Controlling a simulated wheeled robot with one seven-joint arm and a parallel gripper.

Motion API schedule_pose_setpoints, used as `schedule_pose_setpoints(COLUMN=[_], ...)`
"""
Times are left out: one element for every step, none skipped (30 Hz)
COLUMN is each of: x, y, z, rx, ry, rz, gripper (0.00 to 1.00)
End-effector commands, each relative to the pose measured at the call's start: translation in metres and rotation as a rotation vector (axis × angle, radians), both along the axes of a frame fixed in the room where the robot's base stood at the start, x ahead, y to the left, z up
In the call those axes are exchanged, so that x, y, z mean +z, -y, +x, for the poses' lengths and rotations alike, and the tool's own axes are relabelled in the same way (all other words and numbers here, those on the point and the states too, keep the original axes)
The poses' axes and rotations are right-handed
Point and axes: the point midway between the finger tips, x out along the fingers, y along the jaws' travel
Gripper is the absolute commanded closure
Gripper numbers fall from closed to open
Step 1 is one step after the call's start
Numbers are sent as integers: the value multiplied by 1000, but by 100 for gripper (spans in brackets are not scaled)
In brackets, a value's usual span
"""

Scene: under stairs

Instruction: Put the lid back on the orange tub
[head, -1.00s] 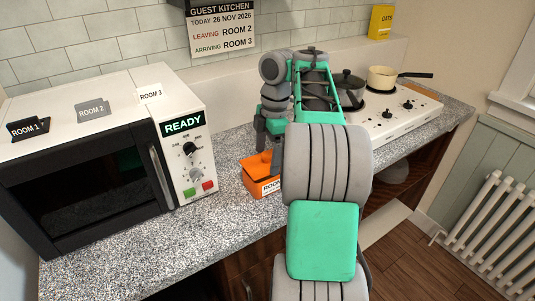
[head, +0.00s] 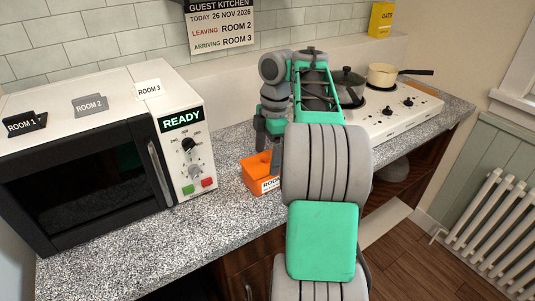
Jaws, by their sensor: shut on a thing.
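The orange tub (head: 257,182) stands on the speckled counter just right of the microwave, with a white label reading "ROOM" and a part hidden by my arm. My gripper (head: 268,148) points down over the tub's back right part. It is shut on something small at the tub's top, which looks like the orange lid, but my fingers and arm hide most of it. I cannot make out whether the lid is seated on the rim or held just above it.
The microwave (head: 100,150) reads "READY" and carries tags for Rooms 1, 2 and 3. A hob (head: 400,118) with a dark pot (head: 347,82) and a cream pan (head: 382,76) is to the right. A yellow oats box (head: 381,20) stands behind. Counter in front of the tub is clear.

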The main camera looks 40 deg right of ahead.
Motion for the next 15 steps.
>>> schedule_pose_setpoints(x=[-1,0,0,0,0,-1,-1,-1,-1,-1,-1,-1,-1,-1,-1], y=[0,0,0,0,0,0,0,0,0,0,0,0,0,0,0], z=[0,0,0,0,0,0,0,0,0,0,0,0,0,0,0], rx=[0,0,0,0,0,0,0,0,0,0,0,0,0,0,0], ry=[0,0,0,0,0,-1,-1,-1,-1,-1,-1,-1,-1,-1,-1], rz=[0,0,0,0,0,0,0,0,0,0,0,0,0,0,0], gripper=[62,62,62,62,62,62,62,62,11,8,6,2,0,0,0])
